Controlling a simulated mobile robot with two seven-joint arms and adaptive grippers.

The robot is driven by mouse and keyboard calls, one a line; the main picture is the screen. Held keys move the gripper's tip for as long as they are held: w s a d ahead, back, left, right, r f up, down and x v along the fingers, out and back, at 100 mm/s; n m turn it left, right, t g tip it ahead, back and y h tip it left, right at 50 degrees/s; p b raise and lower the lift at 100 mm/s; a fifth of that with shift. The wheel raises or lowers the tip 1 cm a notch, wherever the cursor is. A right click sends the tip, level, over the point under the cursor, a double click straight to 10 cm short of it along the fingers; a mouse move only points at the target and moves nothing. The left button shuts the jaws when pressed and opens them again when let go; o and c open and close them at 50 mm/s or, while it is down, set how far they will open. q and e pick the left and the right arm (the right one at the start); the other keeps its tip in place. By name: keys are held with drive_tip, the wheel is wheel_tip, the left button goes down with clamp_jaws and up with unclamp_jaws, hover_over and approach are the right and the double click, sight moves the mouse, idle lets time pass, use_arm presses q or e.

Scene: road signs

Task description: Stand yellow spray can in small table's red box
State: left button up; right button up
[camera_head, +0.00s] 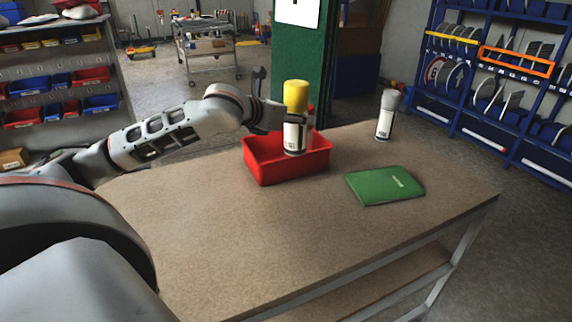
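The yellow spray can (295,132) has a yellow cap and a white and black body. It is upright at the red box (288,173), which sits on the small table (220,225). The can's lower end shows against the inside of the box near its front rim; I cannot tell whether it touches the box floor. My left gripper (297,118) reaches in from the left and is closed around the can's upper body, with its fingers partly hidden by the can. My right gripper is out of view.
A white spray can with a grey cap (385,117) stands at the table's back right. A green book (385,186) lies right of the box. The table's front is clear. A green pillar (300,60) rises behind the table.

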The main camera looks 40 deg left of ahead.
use_arm(q)
drive_tip(key=w+a+r, duration=0.1)
drive_tip(key=a+r, duration=0.8)
drive_tip(key=a, duration=0.2)
wheel_tip(320, 180, down, 20)
drive_tip(key=shift+f, duration=0.1)
drive_tip(key=o, duration=1.5)
drive_tip(key=shift+a+f, duration=0.1)
drive_tip(key=shift+f, duration=0.05)
